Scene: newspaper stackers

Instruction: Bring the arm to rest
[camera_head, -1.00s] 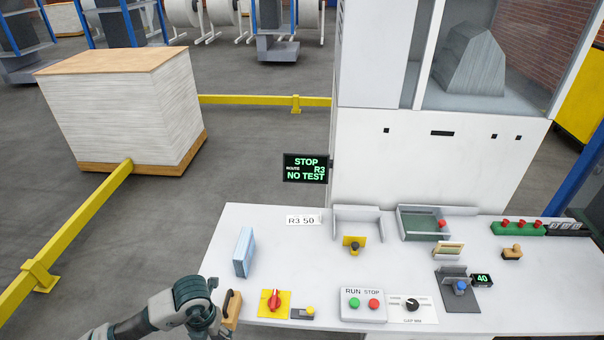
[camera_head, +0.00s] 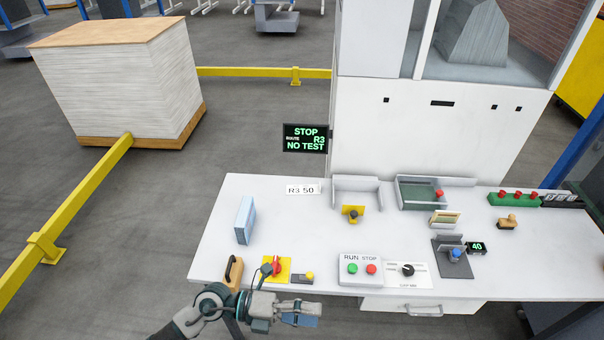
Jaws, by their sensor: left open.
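My left arm comes in at the bottom left of the head view. Its gripper (camera_head: 296,312) points right, just in front of the desk's front edge, below the yellow plate with the red rotary switch (camera_head: 276,267). It is open. A bluish flat part shows at its fingertips; I cannot tell whether it is a finger pad or something else. A brown handle (camera_head: 234,271) on the desk stands just behind the wrist. My right gripper is not in view.
The white desk (camera_head: 320,225) carries a RUN/STOP box (camera_head: 361,268), a dial plate (camera_head: 408,271), trays and a light-blue block (camera_head: 244,220).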

